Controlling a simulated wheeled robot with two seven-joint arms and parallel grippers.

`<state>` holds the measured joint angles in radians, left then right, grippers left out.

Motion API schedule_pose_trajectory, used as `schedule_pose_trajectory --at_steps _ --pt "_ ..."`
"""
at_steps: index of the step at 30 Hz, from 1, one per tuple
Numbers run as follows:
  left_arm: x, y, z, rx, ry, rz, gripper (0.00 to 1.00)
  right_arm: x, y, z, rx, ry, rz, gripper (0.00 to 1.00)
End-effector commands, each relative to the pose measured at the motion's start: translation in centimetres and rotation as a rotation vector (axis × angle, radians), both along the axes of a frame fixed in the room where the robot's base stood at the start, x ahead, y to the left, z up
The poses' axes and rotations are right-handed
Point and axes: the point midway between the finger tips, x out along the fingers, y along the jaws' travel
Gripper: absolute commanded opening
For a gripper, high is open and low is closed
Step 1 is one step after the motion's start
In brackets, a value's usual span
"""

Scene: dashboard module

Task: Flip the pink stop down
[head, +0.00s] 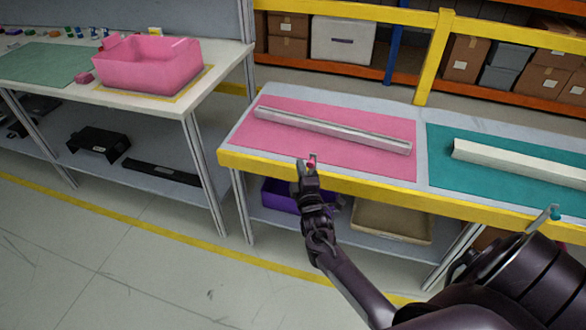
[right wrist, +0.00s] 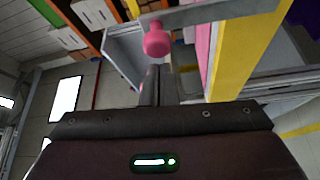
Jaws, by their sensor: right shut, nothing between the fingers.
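The pink stop (head: 311,163) is at the front yellow edge of the table, in front of the pink mat. In the head view it is small and partly hidden by my right gripper. In the right wrist view its round pink knob (right wrist: 157,41) sits on a flat grey metal bar (right wrist: 222,12). The bar stands out from the table edge. My right gripper (head: 305,168) is shut and empty, with its fingertips (right wrist: 154,70) close to the knob. I cannot tell whether they touch. My left gripper is not in view.
A long pale rail (head: 335,130) lies on the pink mat (head: 285,148). Another rail (head: 520,165) lies on the teal mat (head: 450,175). A teal-tipped stop (head: 554,212) stands at the right front edge. A purple bin (head: 283,196) and tan tray (head: 392,220) sit on the shelf below.

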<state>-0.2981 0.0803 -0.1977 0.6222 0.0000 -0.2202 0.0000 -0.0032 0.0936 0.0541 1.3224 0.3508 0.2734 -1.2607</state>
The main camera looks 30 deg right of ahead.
Motion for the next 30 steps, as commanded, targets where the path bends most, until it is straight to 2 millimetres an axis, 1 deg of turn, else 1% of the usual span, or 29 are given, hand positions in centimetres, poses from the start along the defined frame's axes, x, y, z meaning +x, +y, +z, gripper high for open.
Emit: schedule_pose_trajectory --at_steps 3,14,30 --pt "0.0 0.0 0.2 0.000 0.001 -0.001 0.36 -0.5 -0.4 -0.1 0.001 0.000 0.001 0.00" --pt "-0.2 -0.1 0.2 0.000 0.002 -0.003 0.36 -0.5 -0.5 -0.2 0.001 0.000 0.001 0.00" --pt "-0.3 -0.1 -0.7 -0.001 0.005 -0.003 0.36 -1.2 -1.5 -0.1 0.054 -0.065 0.000 0.00"
